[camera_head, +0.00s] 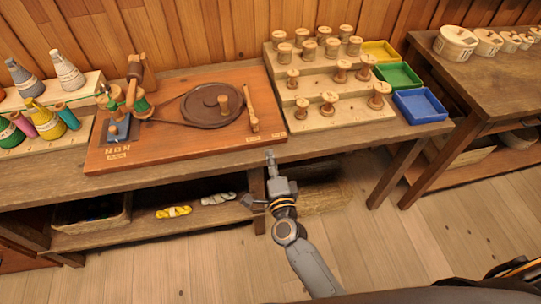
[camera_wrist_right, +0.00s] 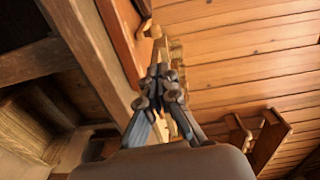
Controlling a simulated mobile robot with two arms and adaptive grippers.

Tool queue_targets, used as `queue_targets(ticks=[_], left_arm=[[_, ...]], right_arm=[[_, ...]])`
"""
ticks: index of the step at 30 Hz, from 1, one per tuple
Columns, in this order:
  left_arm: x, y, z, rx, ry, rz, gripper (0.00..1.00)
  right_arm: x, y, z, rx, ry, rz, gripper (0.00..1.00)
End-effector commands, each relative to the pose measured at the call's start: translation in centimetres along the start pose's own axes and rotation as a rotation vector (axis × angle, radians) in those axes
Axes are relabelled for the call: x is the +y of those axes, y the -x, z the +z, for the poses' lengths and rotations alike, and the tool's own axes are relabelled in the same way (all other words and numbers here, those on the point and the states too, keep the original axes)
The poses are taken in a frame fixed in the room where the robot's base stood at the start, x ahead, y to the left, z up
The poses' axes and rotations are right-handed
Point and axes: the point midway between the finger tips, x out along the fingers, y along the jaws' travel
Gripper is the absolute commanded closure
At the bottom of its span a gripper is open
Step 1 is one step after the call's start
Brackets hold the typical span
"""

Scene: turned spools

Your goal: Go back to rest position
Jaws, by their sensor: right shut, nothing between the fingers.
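My right gripper (camera_head: 270,157) is in the head view, in front of the front edge of the wooden bench (camera_head: 220,165). Its arm comes up from the lower right. The gripper is shut and empty; in the right wrist view its fingers (camera_wrist_right: 160,75) are together with nothing between them. It appears apart from the winding board (camera_head: 105,160) behind it. My left gripper is not in view.
A stepped rack (camera_head: 345,122) of wooden spools stands on the bench, with yellow, green (camera_head: 398,76) and blue (camera_head: 420,106) trays beside it. Thread cones (camera_head: 66,70) stand at left. A second table (camera_head: 490,85) with lidded pots is at right. Floor in front is clear.

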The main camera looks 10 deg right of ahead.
Motion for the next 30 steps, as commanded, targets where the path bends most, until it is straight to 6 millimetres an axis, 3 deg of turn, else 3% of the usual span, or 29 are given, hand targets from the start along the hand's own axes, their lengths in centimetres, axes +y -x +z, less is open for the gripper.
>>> queue_targets(ticks=[8, 11, 14, 17, 20, 24, 30], left_arm=[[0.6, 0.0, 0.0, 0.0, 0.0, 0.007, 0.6], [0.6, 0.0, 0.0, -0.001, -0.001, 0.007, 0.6], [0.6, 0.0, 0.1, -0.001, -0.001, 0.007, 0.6], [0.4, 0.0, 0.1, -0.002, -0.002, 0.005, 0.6], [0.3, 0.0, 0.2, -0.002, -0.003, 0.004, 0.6], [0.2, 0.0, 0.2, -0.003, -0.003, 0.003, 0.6], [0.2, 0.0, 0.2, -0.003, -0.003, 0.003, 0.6]], right_arm=[[0.1, 0.0, 0.0, -0.001, 0.003, 0.003, 1.0], [1.8, 0.4, 0.3, -0.021, 0.05, 0.032, 1.0], [6.2, 1.7, 0.9, -0.079, 0.174, 0.107, 1.0], [12.6, 4.3, 1.5, -0.179, 0.357, 0.219, 1.0], [19.4, 8.1, 1.6, -0.301, 0.543, 0.341, 1.0], [28.0, 14.6, 0.6, -0.487, 0.774, 0.502, 1.0], [37.7, 26.1, -2.6, -0.782, 1.051, 0.716, 1.0]])
